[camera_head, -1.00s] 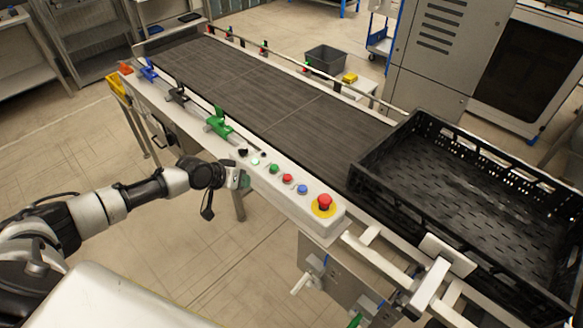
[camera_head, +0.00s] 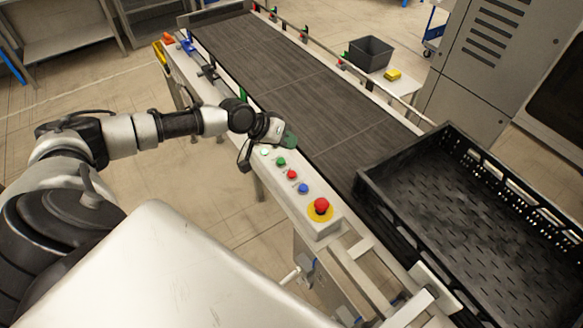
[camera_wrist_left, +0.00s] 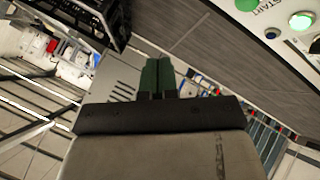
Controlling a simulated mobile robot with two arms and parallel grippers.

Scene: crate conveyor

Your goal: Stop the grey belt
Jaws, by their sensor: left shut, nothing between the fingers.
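The grey belt (camera_head: 290,85) runs from the upper left towards the black crate. A white control panel (camera_head: 308,212) along its near side carries a green button (camera_head: 281,161), a red button (camera_head: 292,174), a blue button (camera_head: 303,188) and a red mushroom button on a yellow disc (camera_head: 320,207). A pale lit button (camera_head: 265,152) is at its far end. My left gripper (camera_head: 289,141) is shut and empty, above the panel's far end, apart from the red buttons. In the left wrist view its green fingers (camera_wrist_left: 158,77) are together; a green START button (camera_wrist_left: 246,4) shows at top right. My right gripper is not in view.
A large black crate (camera_head: 398,238) stands at the belt's near right end. A grey cabinet (camera_head: 480,75) stands at the right. Floor left of the panel is clear.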

